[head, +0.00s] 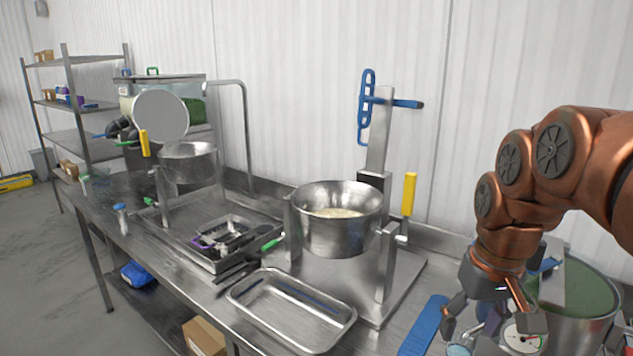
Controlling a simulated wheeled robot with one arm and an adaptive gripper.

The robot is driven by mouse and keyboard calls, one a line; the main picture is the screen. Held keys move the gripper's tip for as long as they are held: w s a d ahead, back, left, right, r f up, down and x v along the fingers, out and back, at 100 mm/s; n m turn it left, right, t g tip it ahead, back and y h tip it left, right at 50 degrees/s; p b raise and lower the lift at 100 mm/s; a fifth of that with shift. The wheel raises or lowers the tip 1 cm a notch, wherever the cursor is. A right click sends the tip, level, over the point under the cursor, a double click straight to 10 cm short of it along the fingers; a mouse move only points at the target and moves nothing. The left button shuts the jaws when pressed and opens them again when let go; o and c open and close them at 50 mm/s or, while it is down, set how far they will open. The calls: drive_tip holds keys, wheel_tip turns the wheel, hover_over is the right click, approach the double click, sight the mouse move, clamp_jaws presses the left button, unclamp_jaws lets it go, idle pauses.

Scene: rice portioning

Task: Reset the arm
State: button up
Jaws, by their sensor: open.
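My copper-coloured arm comes in from the right edge of the head view. My gripper (485,308) hangs at its end, low on the right, with its dark fingers apart. It is in front of a large metal pot with a green top (582,296). A round dial (524,334) shows close to the gripper. I see nothing clearly held between the fingers. The fingertips are partly lost among the things behind them near the bottom edge.
A metal pot of pale rice (340,232) hangs in a stand with a yellow handle (409,194). An empty metal tray (292,310) lies in front. More pots and a tool tray (208,262) stand left.

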drive_tip(key=s+a+f+g, duration=0.1)
drive_tip(key=s+a+f, duration=0.1)
drive_tip(key=s+f, duration=0.5)
drive_tip(key=s+a+f+g, duration=0.1)
drive_tip(key=s+a+f, duration=0.2)
drive_tip(key=s, duration=0.9)
wheel_tip(320, 180, down, 4)
drive_tip(key=shift+s+a+r+m+g, duration=0.1)
drive_tip(key=shift+s+a+m+g, duration=0.05)
drive_tip(key=shift+s+m+g, duration=0.2)
drive_tip(key=shift+c, duration=0.3)
